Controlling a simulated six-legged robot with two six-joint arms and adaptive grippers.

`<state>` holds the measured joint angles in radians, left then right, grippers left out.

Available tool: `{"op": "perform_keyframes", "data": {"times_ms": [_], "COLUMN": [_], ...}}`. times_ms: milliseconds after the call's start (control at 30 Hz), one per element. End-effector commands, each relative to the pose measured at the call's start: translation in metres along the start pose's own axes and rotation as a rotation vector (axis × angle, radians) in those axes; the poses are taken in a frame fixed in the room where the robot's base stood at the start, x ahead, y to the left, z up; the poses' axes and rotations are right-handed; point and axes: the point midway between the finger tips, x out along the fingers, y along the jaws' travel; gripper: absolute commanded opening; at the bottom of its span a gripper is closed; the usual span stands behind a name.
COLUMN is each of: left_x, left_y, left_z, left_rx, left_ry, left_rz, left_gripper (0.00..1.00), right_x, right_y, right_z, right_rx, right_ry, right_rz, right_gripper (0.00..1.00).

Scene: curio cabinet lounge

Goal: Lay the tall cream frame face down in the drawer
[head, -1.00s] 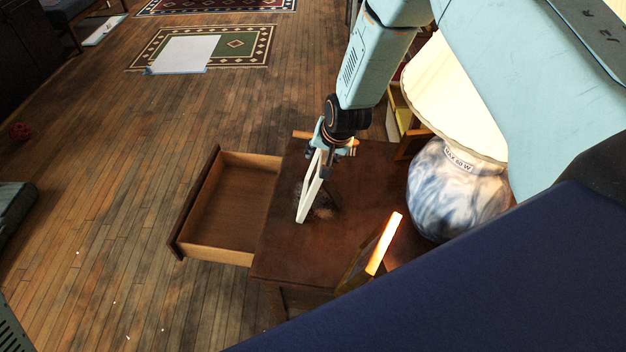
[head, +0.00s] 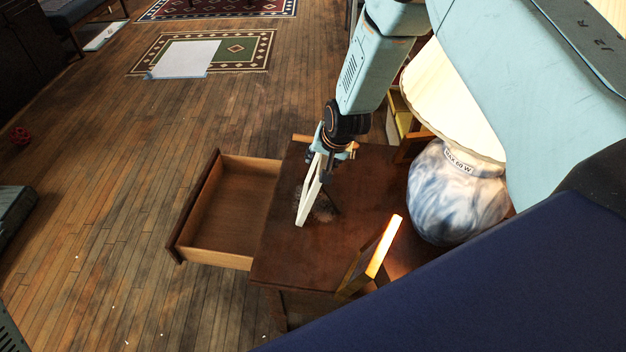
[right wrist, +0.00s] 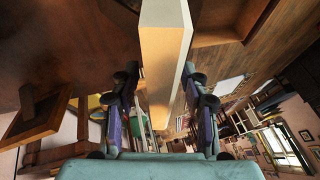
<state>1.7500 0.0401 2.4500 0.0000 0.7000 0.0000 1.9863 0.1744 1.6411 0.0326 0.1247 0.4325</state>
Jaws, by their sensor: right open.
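The tall cream frame (head: 308,198) stands upright on the dark wooden side table (head: 300,270), seen nearly edge-on in the head view. My right gripper (head: 322,155) is at the frame's far end. In the right wrist view the frame (right wrist: 165,45) runs between the two fingers of the right gripper (right wrist: 163,95), which are open on either side of it. Whether either finger touches it I cannot tell. The drawer (head: 232,205) is pulled out on the table's left side and looks empty. My left gripper is not in view.
A lit lamp with a blue-white marbled base (head: 455,195) stands on the right of the table. A golden frame (head: 383,247) stands near the front, and another wooden frame (head: 412,146) is behind.

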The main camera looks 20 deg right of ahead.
Motion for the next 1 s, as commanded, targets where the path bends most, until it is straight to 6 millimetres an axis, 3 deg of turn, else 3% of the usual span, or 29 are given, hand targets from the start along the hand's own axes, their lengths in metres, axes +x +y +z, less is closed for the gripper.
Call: {"op": "perform_keyframes", "data": {"times_ms": [133,667,1000], "left_x": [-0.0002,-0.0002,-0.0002], "left_y": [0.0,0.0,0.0], "left_z": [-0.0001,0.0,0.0], "left_rx": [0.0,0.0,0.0], "left_ry": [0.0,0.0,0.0], "left_rz": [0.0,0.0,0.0], "left_gripper": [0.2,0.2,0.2], "right_x": [-0.0003,-0.0002,0.0], "right_y": [-0.0002,0.0,0.0004], "right_z": [-0.0002,0.0001,0.0006], "right_rx": [0.0,0.0,0.0], "right_ry": [0.0,0.0,-0.002], "right_rz": [0.0,0.0,0.001], "right_gripper": [0.44,0.0,0.0]}}
